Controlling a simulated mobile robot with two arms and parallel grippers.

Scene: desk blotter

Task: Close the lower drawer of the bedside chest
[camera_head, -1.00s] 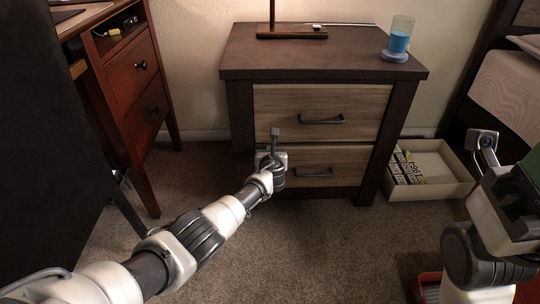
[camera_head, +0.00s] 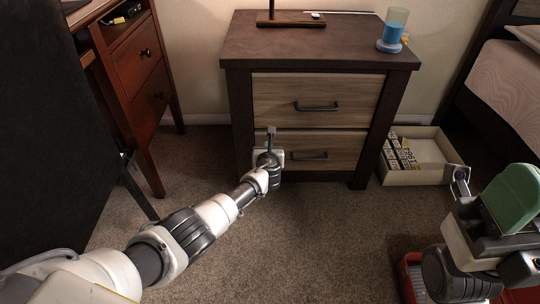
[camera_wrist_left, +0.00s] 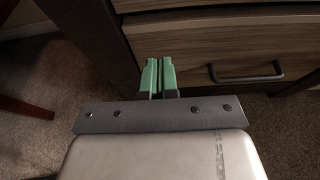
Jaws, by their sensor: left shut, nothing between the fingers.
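The bedside chest (camera_head: 238,110) is dark with two light wood drawer fronts. Its lower drawer (camera_head: 340,147) has a dark bar handle (camera_head: 310,157) and looks flush or nearly flush with the frame. My left gripper (camera_wrist_left: 159,78) is shut and empty, its green fingertips at the left part of the lower drawer front (camera_wrist_left: 200,45), left of the handle. I cannot tell whether they touch it. In the head view my left wrist hides that corner of the drawer.
The upper drawer (camera_head: 290,98) is shut. An open box (camera_head: 425,175) lies right of the chest, a red container (camera_head: 412,278) nearer. A brown desk (camera_head: 140,75) is at left.

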